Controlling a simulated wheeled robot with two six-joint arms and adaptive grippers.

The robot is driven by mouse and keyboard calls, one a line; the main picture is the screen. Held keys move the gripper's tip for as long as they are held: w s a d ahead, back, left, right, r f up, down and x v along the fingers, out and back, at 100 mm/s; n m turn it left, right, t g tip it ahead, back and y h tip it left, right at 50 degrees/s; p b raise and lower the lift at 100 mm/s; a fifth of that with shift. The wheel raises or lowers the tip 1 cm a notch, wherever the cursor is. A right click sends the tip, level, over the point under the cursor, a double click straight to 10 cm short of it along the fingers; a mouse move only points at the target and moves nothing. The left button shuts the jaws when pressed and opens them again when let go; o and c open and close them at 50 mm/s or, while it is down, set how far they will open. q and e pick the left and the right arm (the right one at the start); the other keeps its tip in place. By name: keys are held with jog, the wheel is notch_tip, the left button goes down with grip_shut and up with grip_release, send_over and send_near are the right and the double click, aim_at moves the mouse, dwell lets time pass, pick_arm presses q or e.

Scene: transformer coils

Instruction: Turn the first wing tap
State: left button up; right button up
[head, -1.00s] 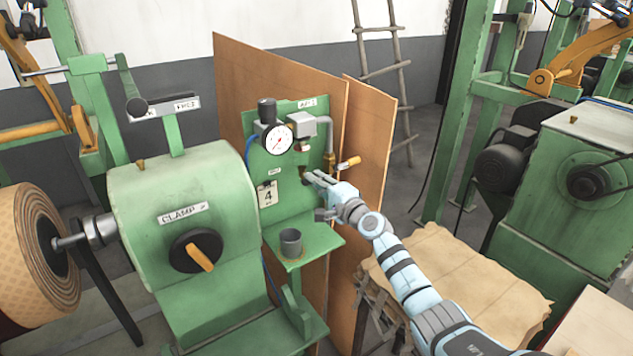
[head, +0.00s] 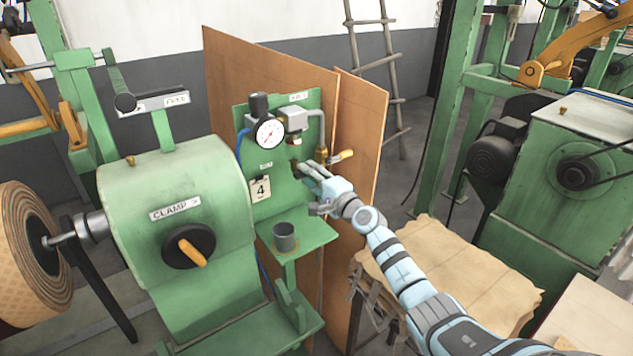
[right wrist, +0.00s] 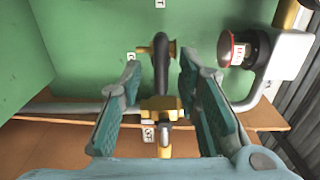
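A brass wing-shaped tap (right wrist: 160,104) shows between the pads, with a gap on each side. A dark bent pipe (right wrist: 161,68) runs up from it to another brass fitting (right wrist: 175,50) on the panel. In the head view my fingers hide the tap. My left gripper is not in view.
A grey cup (head: 284,236) stands on the shelf below. The green clamp machine (head: 175,215) is at left; a brown-covered stack (head: 445,270) lies under my right arm.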

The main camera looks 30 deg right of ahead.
jog(key=s, duration=1.1)
jog(key=shift+s+d, duration=0.3)
